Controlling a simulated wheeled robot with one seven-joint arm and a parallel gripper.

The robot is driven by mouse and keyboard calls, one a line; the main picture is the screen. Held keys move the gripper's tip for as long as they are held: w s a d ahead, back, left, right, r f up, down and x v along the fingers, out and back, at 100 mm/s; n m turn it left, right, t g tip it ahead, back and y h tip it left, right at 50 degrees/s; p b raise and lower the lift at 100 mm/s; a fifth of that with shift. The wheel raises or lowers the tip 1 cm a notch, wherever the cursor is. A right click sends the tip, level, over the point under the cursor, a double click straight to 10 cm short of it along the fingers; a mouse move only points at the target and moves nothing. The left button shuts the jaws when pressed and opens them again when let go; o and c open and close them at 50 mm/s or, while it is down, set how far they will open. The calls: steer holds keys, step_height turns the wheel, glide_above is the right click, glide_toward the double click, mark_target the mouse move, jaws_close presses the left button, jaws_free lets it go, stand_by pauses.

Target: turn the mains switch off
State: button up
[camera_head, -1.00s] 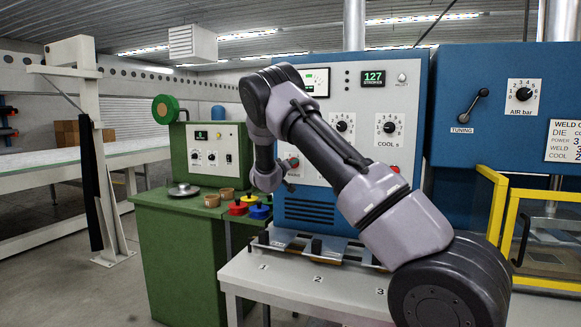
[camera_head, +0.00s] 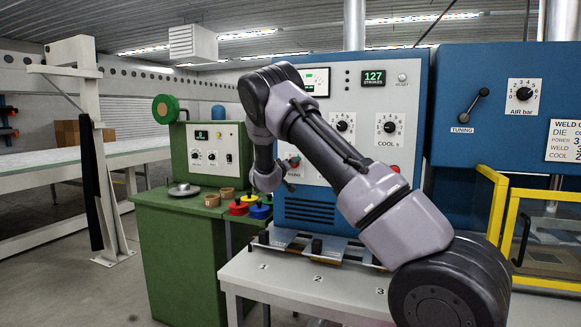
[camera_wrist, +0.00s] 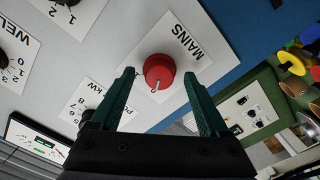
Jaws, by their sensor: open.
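The mains switch is a red round knob (camera_wrist: 159,70) on a white plate lettered MAINS (camera_wrist: 184,44) in the wrist view. A small white mark shows at the knob's lower edge, and I cannot read its setting for sure. My gripper (camera_wrist: 159,76) is open, with one dark green finger on each side of the knob. Nothing is held between the fingers, and I cannot tell whether they touch the knob. In the head view my arm reaches to the blue welder's front (camera_head: 305,190), and the wrist hides part of the panel there.
Other dials, including a cool dial (camera_head: 390,127), sit on the same panel. A green cabinet (camera_head: 180,250) with red, yellow and blue items stands left of the welder. A white table (camera_head: 300,290) lies below my arm. A yellow guard frame (camera_head: 497,205) stands to the right.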

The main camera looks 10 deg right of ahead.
steer(key=v, duration=1)
steer(key=shift+s+a, duration=0.2)
steer(key=shift+s, duration=0.05)
